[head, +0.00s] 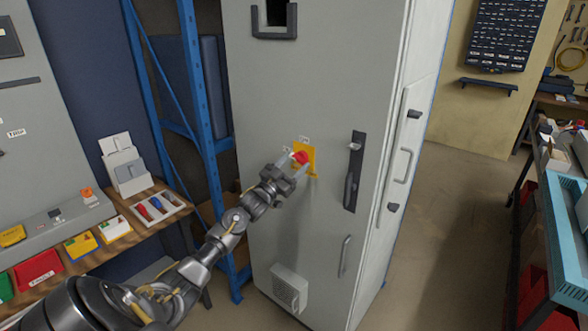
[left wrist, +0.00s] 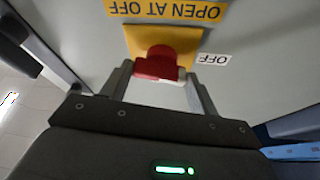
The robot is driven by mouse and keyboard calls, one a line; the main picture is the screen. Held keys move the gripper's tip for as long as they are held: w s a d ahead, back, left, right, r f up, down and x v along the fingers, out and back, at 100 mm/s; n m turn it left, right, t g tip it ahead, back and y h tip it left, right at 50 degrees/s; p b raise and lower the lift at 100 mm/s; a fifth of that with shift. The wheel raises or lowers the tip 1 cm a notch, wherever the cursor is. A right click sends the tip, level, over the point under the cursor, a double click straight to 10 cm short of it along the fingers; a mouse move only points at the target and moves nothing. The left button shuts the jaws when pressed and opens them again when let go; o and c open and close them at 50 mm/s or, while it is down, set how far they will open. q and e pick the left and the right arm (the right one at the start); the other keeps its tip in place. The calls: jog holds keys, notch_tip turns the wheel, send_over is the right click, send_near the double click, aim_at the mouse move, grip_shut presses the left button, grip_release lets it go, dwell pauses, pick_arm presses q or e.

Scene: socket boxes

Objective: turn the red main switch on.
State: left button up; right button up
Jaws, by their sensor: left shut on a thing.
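The red main switch (head: 301,157) sits on a yellow plate (head: 311,152) on the front of a tall grey cabinet (head: 310,80). My right gripper is not in view.
A black cabinet handle (head: 354,172) is right of the switch. A vent box (head: 289,288) sticks out low on the cabinet. A blue rack (head: 196,90) and a wooden bench (head: 130,225) stand at left. The floor at right (head: 445,215) is clear up to a teal-topped cart (head: 567,235).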

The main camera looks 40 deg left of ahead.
pick_arm(q)
jog(key=m+g+h+b, duration=0.1)
jog(key=m+b, duration=0.1)
jog(key=m, duration=0.3)
jog(key=m+g+h+b, duration=0.1)
jog(key=m+h+b, duration=0.1)
jog(key=m, duration=0.3)
jog(key=m+g+h+b, duration=0.2)
jog(key=m, duration=0.3)
jog(key=shift+a+r+b, duration=0.25)
jog(key=shift+a+b, duration=0.1)
jog(key=shift+a, duration=0.05)
jog(key=shift+r+m+g+b, duration=0.15)
jog(key=shift+m+g, duration=0.25)
jog(key=shift+m, duration=0.55)
jog(key=shift+r+m+g+b, duration=0.15)
jog(key=shift+m+g, duration=0.25)
jog(key=shift+m, duration=0.55)
jog(key=shift+f, duration=0.15)
jog(key=o, duration=1)
jog(key=shift+s, duration=0.1)
